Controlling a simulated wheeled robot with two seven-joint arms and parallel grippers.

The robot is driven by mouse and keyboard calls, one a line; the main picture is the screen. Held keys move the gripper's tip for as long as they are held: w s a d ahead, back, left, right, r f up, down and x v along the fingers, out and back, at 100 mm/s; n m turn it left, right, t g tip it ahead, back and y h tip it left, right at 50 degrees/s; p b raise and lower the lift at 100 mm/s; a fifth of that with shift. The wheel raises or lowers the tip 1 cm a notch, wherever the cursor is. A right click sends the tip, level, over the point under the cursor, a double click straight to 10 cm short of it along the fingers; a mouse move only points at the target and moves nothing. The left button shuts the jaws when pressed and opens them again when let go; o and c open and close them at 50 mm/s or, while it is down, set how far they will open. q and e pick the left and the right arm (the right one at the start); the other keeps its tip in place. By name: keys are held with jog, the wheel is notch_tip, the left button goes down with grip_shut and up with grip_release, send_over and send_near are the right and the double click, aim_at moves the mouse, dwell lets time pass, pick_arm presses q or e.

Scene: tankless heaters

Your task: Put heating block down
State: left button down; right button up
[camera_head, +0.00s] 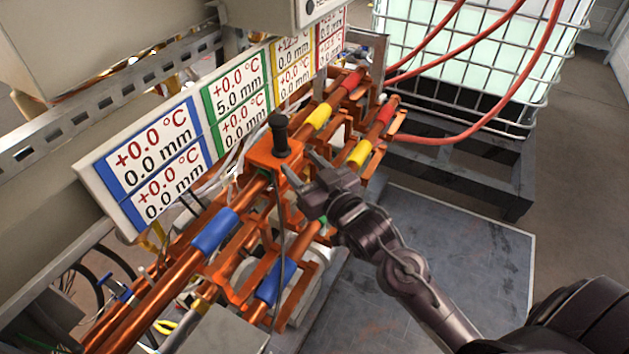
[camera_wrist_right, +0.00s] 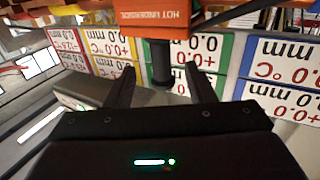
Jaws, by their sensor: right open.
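The heating block (camera_head: 272,160) is an orange box with a black upright handle (camera_head: 279,134). It sits on the copper pipes, between the blue and yellow pipe sleeves. My right gripper (camera_head: 303,166) is open and empty just right of the block, its fingertips pointing at it. In the right wrist view the block (camera_wrist_right: 170,22) appears upside down with a "HOT UNDERSIDE" label. Its handle (camera_wrist_right: 161,64) shows between the two spread fingers there, apart from both. The block's underside is hidden. My left gripper is not in view.
A display board (camera_head: 162,160) with blue, green, yellow and red panels stands behind the pipes. Blue sleeves (camera_head: 214,231) and yellow sleeves (camera_head: 360,153) wrap the pipes. Red hoses (camera_head: 470,137) run to the right near a caged white tank (camera_head: 470,45). The grey floor plate (camera_head: 470,250) is clear.

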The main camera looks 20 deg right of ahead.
jog(key=shift+s+d+b, duration=0.2)
jog(key=shift+s, duration=0.8)
jog(key=shift+s+d+b, duration=0.15)
jog(key=shift+s, duration=0.85)
